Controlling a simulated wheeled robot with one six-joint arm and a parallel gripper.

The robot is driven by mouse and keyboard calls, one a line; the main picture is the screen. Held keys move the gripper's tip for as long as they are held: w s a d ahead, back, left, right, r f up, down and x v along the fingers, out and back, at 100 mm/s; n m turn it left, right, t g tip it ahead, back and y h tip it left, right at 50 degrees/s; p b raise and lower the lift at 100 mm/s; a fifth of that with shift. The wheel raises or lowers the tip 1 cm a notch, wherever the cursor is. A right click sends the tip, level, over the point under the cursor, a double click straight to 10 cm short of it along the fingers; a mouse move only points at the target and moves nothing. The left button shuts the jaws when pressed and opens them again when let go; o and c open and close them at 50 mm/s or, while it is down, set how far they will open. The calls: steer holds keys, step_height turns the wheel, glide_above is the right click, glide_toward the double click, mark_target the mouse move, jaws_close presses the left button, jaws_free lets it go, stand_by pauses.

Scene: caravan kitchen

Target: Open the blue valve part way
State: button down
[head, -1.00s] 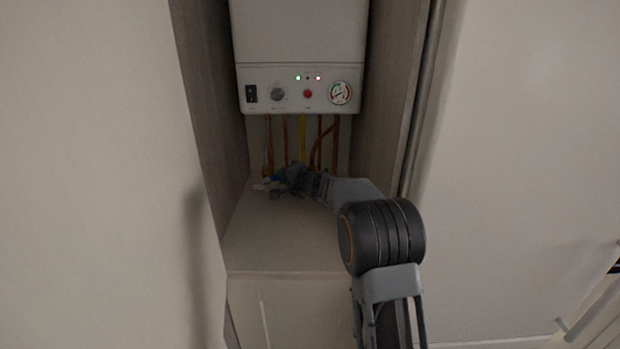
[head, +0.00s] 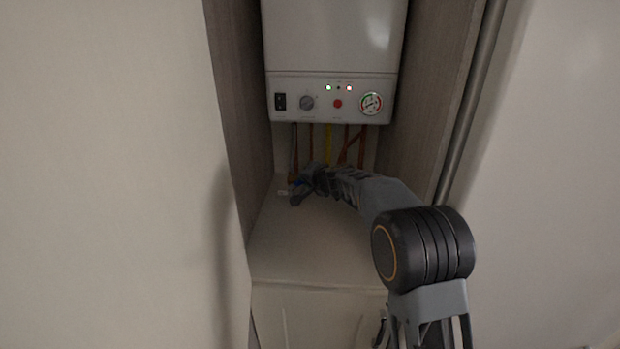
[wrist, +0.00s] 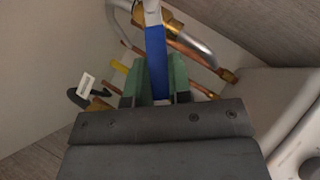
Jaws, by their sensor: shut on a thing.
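The blue valve's lever handle (wrist: 156,58) runs up the middle of the wrist view, with a pale metal end at the top. My gripper (wrist: 160,82) is shut on the blue handle, one green-padded finger on each side. A brass fitting (wrist: 160,23) lies behind the handle. In the head view my gripper (head: 300,188) is at the back left of the cupboard floor, under the boiler. A small bit of blue (head: 298,183) shows beside it; the rest of the valve is hidden by the gripper.
The white boiler (head: 332,60) hangs above, with several pipes (head: 328,145) coming down from it. A white tag (wrist: 86,85) on a dark lever is left of my gripper. Cupboard walls (head: 232,120) stand close on both sides. The cupboard floor (head: 305,245) in front is clear.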

steer(key=c, duration=1)
jaws_free()
steer(key=shift+c, duration=0.2)
steer(key=b+v, duration=0.2)
steer(key=v, duration=1.2)
steer(key=shift+b, duration=0.3)
steer(key=shift+a+f, duration=0.1)
steer(key=s+d+f+n+g+h+p, duration=0.1)
steer(key=s+d+f+n+g+h, duration=0.15)
steer(key=s+f, duration=0.45)
steer(key=s+d+f+n+g+h, duration=0.15)
steer(key=s+f+g, duration=0.25)
steer(key=s, duration=0.7)
steer(key=s+d+n+h+p, duration=0.2)
steer(key=s+d, duration=0.2)
steer(key=s, duration=0.7)
steer(key=shift+r+g+h, duration=0.35)
steer(key=shift+r+h, duration=0.05)
